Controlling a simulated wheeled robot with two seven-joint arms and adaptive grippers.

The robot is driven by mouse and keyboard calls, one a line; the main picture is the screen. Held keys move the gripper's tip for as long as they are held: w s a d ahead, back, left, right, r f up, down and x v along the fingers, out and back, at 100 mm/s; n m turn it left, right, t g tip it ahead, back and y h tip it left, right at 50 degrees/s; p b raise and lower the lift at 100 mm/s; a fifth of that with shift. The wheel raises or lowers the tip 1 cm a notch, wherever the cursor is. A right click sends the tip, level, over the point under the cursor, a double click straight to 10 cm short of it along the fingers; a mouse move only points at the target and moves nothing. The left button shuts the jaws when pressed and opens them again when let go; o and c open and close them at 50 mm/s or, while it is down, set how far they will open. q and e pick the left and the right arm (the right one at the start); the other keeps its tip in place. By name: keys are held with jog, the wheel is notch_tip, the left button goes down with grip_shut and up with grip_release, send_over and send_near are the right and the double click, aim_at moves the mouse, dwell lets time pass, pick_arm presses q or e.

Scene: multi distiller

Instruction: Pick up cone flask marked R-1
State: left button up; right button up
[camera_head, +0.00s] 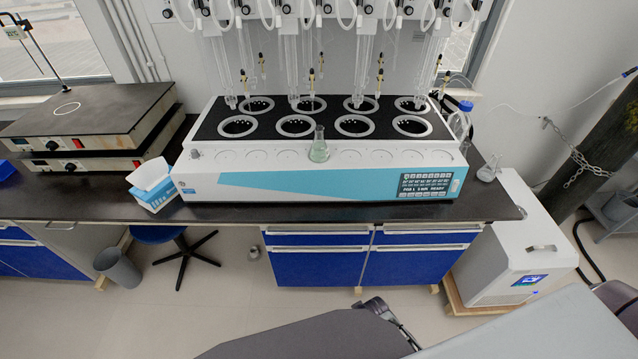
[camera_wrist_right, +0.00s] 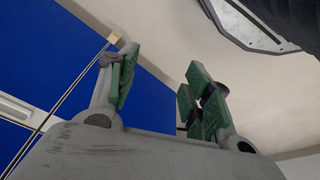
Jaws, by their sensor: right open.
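A cone flask (camera_head: 319,147) with pale green liquid stands upright on the front white ledge of the distiller (camera_head: 360,183). A second cone flask (camera_head: 489,168) stands on the bench to the right of the distiller. A small flask-like object (camera_head: 253,252) is on the floor below the bench. No R-1 mark is readable on any of them. My right gripper (camera_wrist_right: 160,78) is open and empty in the right wrist view, with green pads apart and no flask between them. My left gripper is not in view.
A blue and white box (camera_head: 152,186) stands left of the distiller, beside black-topped hotplates (camera_head: 84,115). Blue drawers (camera_head: 315,267) are under the dark bench (camera_head: 300,213). A white chiller (camera_head: 512,245) stands at right. A blue stool (camera_head: 158,235) and grey bin (camera_head: 117,266) are at left.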

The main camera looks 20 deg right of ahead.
jog(key=w+r+t, duration=0.1)
jog(key=w+r, duration=0.2)
jog(key=r, duration=0.3)
jog(key=w+r+m+t+h+b, duration=0.1)
jog(key=w+r, duration=0.2)
jog(key=r, duration=0.3)
jog(key=w+r+t, duration=0.1)
jog(key=w+r, duration=0.2)
jog(key=r, duration=0.3)
jog(key=m+t+h, duration=0.1)
jog(key=m+t, duration=0.2)
jog(key=t, duration=0.9)
send_near(321, 131)
jog(key=s, duration=0.2)
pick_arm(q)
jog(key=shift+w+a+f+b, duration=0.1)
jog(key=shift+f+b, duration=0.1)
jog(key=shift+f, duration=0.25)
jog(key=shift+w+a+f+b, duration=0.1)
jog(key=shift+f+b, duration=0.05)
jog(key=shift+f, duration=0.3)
pick_arm(e)
jog(key=shift+s+a+f, duration=0.2)
jog(key=shift+a+f, duration=0.05)
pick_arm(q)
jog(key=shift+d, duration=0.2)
pick_arm(e)
jog(key=shift+w, duration=0.1)
